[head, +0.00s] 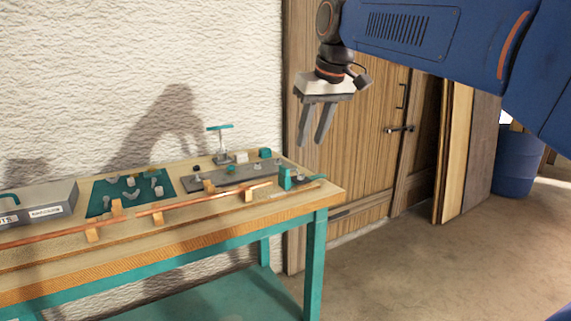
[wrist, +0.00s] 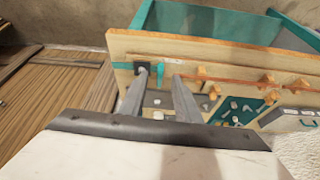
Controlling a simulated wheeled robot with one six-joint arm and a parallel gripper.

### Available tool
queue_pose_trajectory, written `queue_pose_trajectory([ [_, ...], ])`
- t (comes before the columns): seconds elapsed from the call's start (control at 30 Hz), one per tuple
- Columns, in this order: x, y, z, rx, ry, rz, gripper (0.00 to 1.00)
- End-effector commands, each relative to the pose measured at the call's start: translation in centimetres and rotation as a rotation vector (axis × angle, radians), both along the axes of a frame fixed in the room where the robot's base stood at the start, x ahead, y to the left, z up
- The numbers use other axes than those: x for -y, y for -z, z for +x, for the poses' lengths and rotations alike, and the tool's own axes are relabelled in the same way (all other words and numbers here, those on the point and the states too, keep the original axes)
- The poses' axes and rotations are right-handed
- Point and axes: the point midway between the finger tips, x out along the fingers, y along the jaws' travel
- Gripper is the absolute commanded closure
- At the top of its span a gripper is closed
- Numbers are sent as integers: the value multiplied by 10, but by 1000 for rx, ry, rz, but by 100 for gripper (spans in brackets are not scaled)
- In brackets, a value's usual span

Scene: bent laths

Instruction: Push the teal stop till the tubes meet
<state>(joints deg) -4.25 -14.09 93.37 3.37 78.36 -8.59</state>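The teal stop (head: 285,178) stands at the right end of the bench, by the end of a copper tube (head: 220,195). A second copper tube (head: 50,236) lies in line to the left. My gripper (head: 311,140) hangs above and a little right of the stop, clear of the bench, fingers apart and empty. In the wrist view the gripper (wrist: 159,74) points at the bench end, with a copper tube (wrist: 232,80) to the right. Which teal part there is the stop, I cannot tell.
A grey plate with small fittings (head: 235,178) and a teal mat with grey pieces (head: 100,204) lie behind the tubes. A teal T-shaped stand (head: 221,142) rises at the back. A grey labelled box (head: 45,203) sits left. Air around my gripper is free.

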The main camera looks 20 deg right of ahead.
Motion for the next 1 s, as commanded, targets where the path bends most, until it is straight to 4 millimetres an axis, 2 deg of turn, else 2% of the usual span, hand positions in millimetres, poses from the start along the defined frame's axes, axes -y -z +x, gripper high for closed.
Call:
queue_pose_trajectory([
  [0.03, -4, -12, 14, 1, -12, 0, 70],
  [0.2, -12, -38, 42, -1, -43, 0, 70],
  [0.3, -15, -45, 50, -2, -53, -1, 70],
  [0.43, -16, -44, 54, -3, -56, 0, 70],
  [0.57, -18, -32, 58, -4, -56, -1, 70],
  [1.0, -26, 39, 85, -4, -57, -1, 70],
])
